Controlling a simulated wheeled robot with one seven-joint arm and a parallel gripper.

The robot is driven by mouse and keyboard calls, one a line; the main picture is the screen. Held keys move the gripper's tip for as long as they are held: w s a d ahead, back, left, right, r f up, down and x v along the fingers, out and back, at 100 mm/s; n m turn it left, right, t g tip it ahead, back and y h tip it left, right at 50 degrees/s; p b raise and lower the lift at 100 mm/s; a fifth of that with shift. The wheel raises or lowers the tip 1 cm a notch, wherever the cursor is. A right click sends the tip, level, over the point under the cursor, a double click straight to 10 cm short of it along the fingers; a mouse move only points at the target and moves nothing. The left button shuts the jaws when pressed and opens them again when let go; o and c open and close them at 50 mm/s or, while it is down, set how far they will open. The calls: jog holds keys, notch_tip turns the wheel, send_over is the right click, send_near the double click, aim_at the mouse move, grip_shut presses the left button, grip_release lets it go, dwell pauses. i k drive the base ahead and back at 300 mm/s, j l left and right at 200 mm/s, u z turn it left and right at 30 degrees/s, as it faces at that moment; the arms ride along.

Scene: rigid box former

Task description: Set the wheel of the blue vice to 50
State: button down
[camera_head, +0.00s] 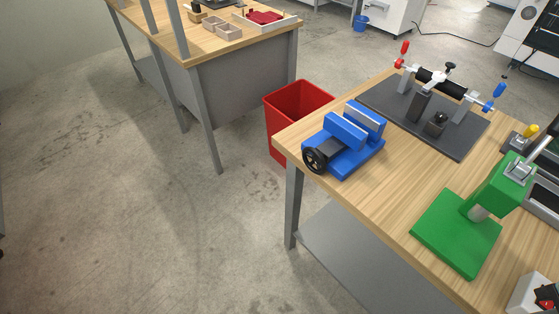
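The blue vice (358,150) stands near the left corner of the wooden workbench (393,203). Its two blue jaws stand apart with a gap between them. Its black spoked wheel (316,160) is on the vice's left front side, facing the bench's left edge. Any scale or number on the wheel is too small to read. My gripper is not in view.
A dark plate with a red- and blue-handled fixture (436,84) stands behind the vice. A green press (461,225) stands to the right. A red bin (290,104) is on the floor beside the bench corner. Open floor (150,220) lies to the left.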

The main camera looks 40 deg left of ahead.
aim_at(317, 157)
jog(key=u, duration=1.3)
